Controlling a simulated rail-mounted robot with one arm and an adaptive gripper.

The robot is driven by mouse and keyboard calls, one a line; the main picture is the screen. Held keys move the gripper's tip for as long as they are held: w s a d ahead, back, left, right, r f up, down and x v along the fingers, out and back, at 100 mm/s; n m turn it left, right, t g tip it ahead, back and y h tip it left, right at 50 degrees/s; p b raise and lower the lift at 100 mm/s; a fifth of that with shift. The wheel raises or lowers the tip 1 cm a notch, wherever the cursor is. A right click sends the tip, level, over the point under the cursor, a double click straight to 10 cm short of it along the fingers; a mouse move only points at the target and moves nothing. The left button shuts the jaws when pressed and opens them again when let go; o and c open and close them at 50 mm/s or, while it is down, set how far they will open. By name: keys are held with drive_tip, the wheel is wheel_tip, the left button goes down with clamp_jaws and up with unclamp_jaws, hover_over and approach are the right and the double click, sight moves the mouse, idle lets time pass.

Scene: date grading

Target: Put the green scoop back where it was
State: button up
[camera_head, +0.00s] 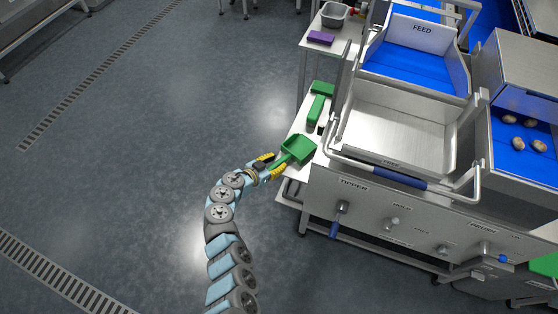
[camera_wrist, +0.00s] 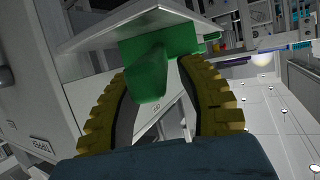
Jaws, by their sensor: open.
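The green scoop (camera_head: 298,149) is at the near end of a narrow white side table, beside the steel tipper machine. Its handle points toward my gripper, out past the table's left edge. My gripper (camera_head: 272,165) is open, with one yellow finger on each side of the handle. In the wrist view the scoop's handle (camera_wrist: 147,82) sits between the two ribbed yellow fingers, and I cannot tell whether they touch it. The scoop's pan is at or on the tabletop's edge; its exact contact is unclear.
Other green tools (camera_head: 316,109) lie farther back on the side table. The tipper's steel tray (camera_head: 395,130) and blue-gripped handle bar stand close on the right. A purple block (camera_head: 320,38) and grey tub (camera_head: 334,14) are at the back. The floor to the left is clear.

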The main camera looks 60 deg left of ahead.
drive_tip(key=v, duration=1)
drive_tip(key=shift+s+d+r+p, duration=0.15)
drive_tip(key=shift+s+d+p, duration=0.1)
drive_tip(key=shift+p, duration=0.15)
drive_tip(key=shift+r, duration=0.1)
